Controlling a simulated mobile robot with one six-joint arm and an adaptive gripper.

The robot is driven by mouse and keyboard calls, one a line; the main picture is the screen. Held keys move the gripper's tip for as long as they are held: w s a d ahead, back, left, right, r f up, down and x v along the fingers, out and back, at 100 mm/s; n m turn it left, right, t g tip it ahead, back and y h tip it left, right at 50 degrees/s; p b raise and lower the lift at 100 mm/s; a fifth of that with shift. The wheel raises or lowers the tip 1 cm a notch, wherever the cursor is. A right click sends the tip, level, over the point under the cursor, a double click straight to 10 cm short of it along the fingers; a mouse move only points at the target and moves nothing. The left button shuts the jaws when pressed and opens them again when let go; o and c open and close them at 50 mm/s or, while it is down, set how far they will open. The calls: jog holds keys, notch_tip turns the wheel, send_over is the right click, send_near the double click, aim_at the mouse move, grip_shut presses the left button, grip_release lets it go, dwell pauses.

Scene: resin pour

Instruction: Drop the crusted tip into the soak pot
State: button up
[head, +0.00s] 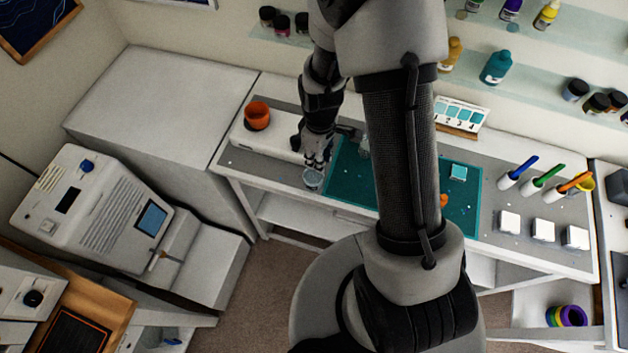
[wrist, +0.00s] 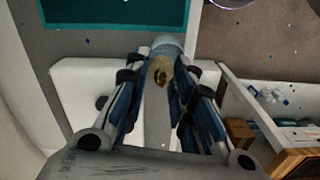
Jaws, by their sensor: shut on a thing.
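My gripper (head: 318,160) is above the workbench's front edge, left of the teal mat. In the wrist view its fingers (wrist: 160,75) are shut on a small yellowish, crusted-looking tip (wrist: 159,67) with a dark spot. A pale blue, clear-looking pot (head: 313,181) shows just below the fingertips in the head view. It also shows just beyond the tip in the wrist view (wrist: 168,41), partly covered by it. I cannot tell whether tip and pot touch, or how much height lies between them. The fingers hide the tip in the head view.
An orange cup (head: 257,114) stands on a long white block (head: 268,140) at the left. The teal cutting mat (head: 345,180) lies right of my gripper. White square pieces (head: 543,229) and coloured-handled tools (head: 550,174) are at the right. A printer-like machine (head: 95,210) stands at far left.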

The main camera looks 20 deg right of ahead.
jog(key=o, duration=0.7)
jog(key=shift+o, duration=0.2)
jog(key=shift+r, duration=0.15)
notch_tip(320, 180, up, 12)
dwell(0.6)
jog(key=s+r+m+t+b, duration=0.2)
jog(key=s+r+m+b, duration=0.2)
jog(key=s, duration=0.4)
jog(key=s+a+r+m+t+b, duration=0.1)
jog(key=s+r+m+t+b, duration=0.1)
jog(key=s+b, duration=0.4)
jog(key=s+r+m, duration=0.1)
jog(key=s+m, duration=0.1)
jog(key=s, duration=0.1)
jog(key=shift+s+a+r+m+t, duration=0.15)
jog(key=shift+r+m+t, duration=0.15)
jog(key=shift+r+m, duration=0.1)
